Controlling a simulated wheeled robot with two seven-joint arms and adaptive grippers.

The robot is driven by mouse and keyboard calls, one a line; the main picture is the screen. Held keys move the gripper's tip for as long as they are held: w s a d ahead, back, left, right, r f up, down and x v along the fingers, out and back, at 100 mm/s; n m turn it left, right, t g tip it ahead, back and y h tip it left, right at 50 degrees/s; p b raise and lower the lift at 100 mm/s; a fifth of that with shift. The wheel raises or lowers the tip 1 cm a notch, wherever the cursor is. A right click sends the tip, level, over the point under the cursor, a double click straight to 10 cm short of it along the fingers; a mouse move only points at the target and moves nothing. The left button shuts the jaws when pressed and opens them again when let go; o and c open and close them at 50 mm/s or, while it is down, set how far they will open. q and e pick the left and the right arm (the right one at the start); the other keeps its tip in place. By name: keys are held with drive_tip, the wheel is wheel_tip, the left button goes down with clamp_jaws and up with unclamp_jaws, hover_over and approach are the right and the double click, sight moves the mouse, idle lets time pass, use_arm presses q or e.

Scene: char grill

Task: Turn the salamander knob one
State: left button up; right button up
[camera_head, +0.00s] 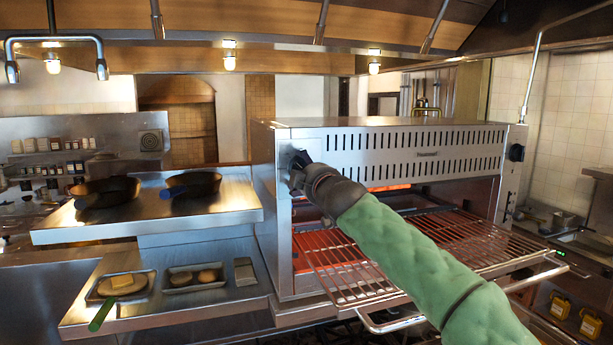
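The salamander (275,215) is a steel grill with a slotted front panel, glowing heat inside and a pulled-out wire rack (345,285). A dark knob (517,152) sits at the right end of its front. My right arm, in a green sleeve, reaches from the lower right across the front. My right gripper (302,168) is at the upper left corner of the salamander's front, against or very close to a dark knob-like part. The gripper covers most of that part, and its fingers cannot be told apart from it. My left gripper is out of view.
Two dark pans (105,191) (193,183) stand on a steel shelf at left. Below, two small trays (144,290) (222,280) hold food, with a green-handled tool (101,315) at the front one. The rack juts out under my arm.

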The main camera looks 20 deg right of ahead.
drive_tip(key=s, duration=1.1)
drive_tip(key=shift+s+d, duration=0.25)
drive_tip(key=shift+s, duration=0.15)
